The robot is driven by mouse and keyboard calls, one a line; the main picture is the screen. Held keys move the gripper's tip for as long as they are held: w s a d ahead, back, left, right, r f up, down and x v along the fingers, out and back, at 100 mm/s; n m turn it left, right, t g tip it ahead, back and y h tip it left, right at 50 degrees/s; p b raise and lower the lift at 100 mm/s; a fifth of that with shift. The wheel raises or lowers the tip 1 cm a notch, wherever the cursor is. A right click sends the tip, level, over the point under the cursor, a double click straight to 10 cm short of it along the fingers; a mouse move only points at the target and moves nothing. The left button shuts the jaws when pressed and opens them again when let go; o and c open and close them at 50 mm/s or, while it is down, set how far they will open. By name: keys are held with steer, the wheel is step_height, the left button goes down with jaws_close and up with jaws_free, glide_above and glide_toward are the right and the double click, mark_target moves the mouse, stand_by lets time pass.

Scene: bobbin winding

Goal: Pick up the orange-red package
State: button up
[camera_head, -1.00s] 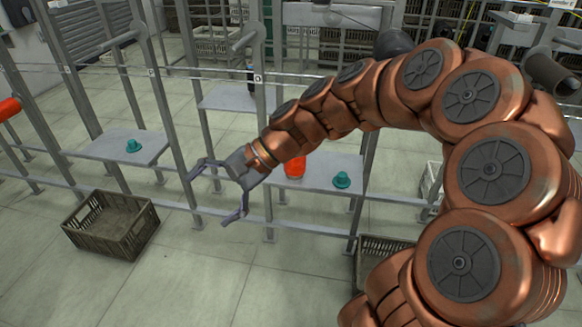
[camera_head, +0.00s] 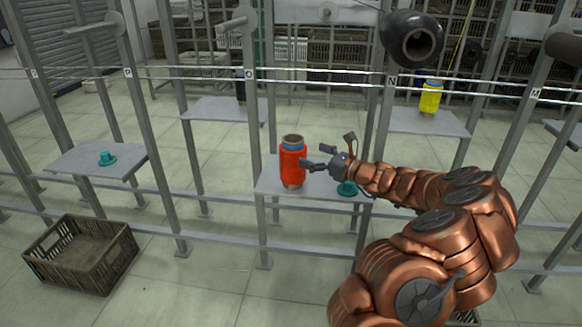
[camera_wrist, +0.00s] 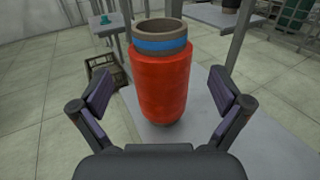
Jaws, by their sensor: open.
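The orange-red package (camera_head: 292,165) is a wound bobbin with a brown tube end and a blue band. It stands upright on a grey shelf (camera_head: 270,186) in the middle of the head view. My gripper (camera_head: 328,153) is open at its right side, one finger close to the package in the picture. In the wrist view the package (camera_wrist: 163,85) stands straight ahead, centred between and just beyond my open fingers (camera_wrist: 163,98). I see no clear contact with it. Its lower front is in plain view above the shelf surface.
A teal holder (camera_head: 347,188) sits on the same shelf, partly behind my arm. A yellow package (camera_head: 431,97) stands on a shelf at the right. A brown crate (camera_head: 82,287) lies on the floor at left. Metal posts (camera_head: 254,110) and rails flank the shelf.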

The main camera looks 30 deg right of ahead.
mark_target(300, 151)
steer(key=shift+x, duration=1.15)
steer(key=b+x, duration=0.2)
steer(key=x, duration=0.1)
steer(key=shift+w+a+f, duration=0.1)
steer(key=shift+w+f, duration=0.2)
steer(key=shift+f, duration=0.05)
steer(key=shift+w+a+r, duration=0.1)
steer(key=shift+w+a, duration=0.15)
steer(key=shift+w, duration=0.4)
steer(key=c, duration=1.1)
steer(key=shift+r, duration=0.15)
